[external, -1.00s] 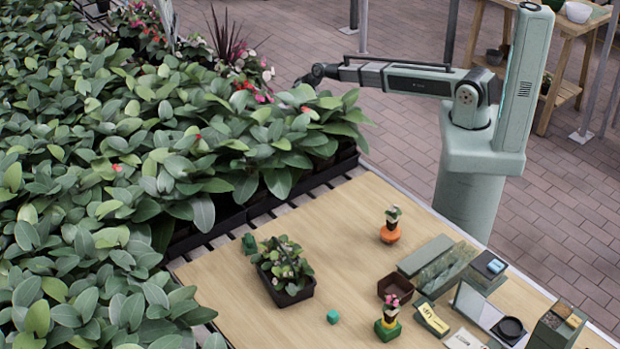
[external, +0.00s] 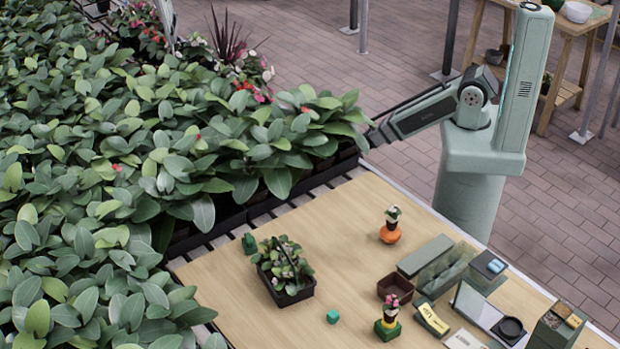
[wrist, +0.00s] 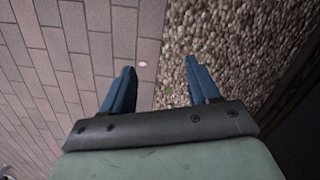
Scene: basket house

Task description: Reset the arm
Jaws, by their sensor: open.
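My gripper (wrist: 160,90) shows in the wrist view with its two blue fingers apart and nothing between them. It points down at brick paving and gravel. In the external view my arm reaches left and down from its column, and its far end is hidden behind the leaves at the edge of the plant bed. The gripper itself cannot be seen there.
A dense plant bed (external: 100,180) fills the left. Paved floor (external: 400,50) lies behind.

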